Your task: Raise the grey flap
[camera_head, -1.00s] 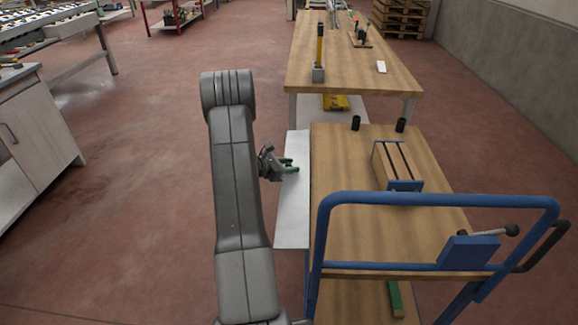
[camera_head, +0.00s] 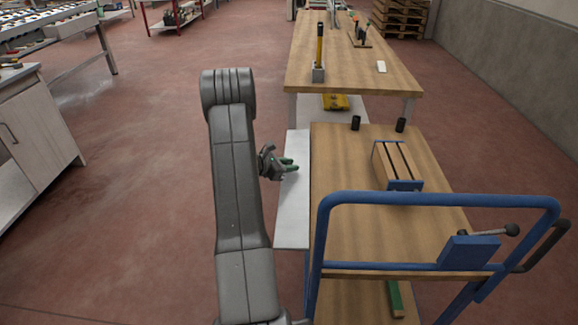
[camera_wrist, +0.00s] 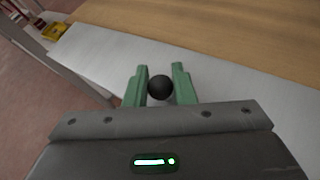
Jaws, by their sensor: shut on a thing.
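The grey flap (camera_head: 293,217) is a pale panel along the left long side of the trolley's wooden top (camera_head: 345,230). In the wrist view the flap (camera_wrist: 235,98) borders the wood edge; I cannot tell its exact tilt. A round black knob (camera_wrist: 160,88) sits between the green fingers of my gripper (camera_wrist: 160,69), over the flap. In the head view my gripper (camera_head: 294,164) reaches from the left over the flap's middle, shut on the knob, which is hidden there.
The trolley's blue handle frame (camera_head: 440,199) stands at the near end. A wooden slotted block (camera_head: 397,165) and two black cylinders (camera_head: 355,122) are on its top. A wooden workbench (camera_head: 350,65) stands just beyond. Open red floor (camera_head: 130,200) lies to the left.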

